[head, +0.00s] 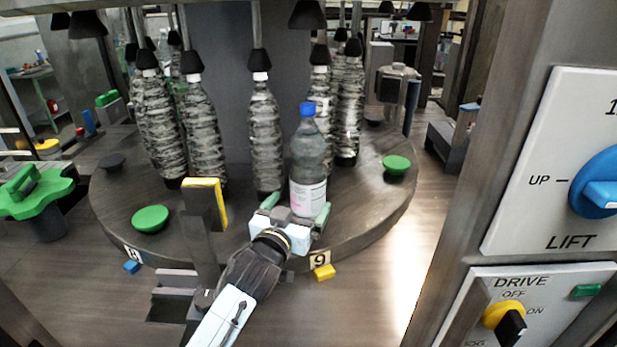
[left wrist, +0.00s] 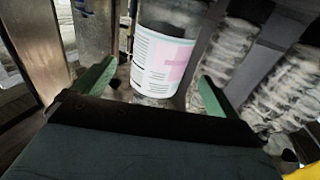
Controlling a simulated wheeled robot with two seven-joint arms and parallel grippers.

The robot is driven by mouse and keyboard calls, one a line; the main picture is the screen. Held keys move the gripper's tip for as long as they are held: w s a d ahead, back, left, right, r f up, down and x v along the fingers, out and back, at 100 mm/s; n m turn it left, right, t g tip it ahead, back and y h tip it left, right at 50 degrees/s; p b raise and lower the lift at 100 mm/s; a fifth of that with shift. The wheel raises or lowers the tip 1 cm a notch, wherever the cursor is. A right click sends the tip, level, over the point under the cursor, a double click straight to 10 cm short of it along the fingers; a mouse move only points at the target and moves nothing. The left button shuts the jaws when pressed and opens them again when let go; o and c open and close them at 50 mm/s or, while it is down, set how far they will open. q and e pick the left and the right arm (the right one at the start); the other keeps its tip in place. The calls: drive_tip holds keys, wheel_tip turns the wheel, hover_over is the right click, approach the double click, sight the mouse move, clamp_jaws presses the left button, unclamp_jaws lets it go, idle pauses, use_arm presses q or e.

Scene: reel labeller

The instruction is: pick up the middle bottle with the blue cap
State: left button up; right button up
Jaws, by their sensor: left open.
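The bottle with the blue cap (head: 308,150) stands upright near the front edge of the round turntable (head: 360,205). It is clear grey with a white and pink label. My left gripper (head: 296,211) is at the bottle's lower part, its green fingers spread to either side. In the left wrist view the bottle's label (left wrist: 165,62) shows between the two open fingers (left wrist: 155,85), with the palm a little short of it. Whether a finger touches the bottle cannot be told. My right gripper is not in view.
Several striped bottles (head: 265,135) with white caps stand behind and left, under black cones. Green discs (head: 150,218) lie on the turntable. A yellow-faced post (head: 207,204) stands left of my forearm. A control panel with LIFT (head: 560,180) and DRIVE (head: 530,310) knobs fills the right.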

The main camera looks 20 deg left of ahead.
use_arm(q)
drive_tip(key=shift+w, duration=0.4)
drive_tip(key=shift+w+r, duration=0.15)
drive_tip(key=shift+w, duration=0.3)
drive_tip(key=w, duration=0.1)
drive_tip(key=w+p, duration=0.1)
drive_tip(key=w, duration=0.1)
drive_tip(key=shift+w+d+r, duration=0.1)
drive_tip(key=shift+w+d, duration=0.05)
drive_tip(key=shift+w, duration=0.65)
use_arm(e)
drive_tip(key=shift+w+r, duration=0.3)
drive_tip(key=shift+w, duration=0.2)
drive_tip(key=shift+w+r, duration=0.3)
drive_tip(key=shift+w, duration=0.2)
use_arm(q)
drive_tip(key=c, duration=1.7)
drive_tip(key=shift+r, duration=0.2)
drive_tip(key=shift+c, duration=0.9)
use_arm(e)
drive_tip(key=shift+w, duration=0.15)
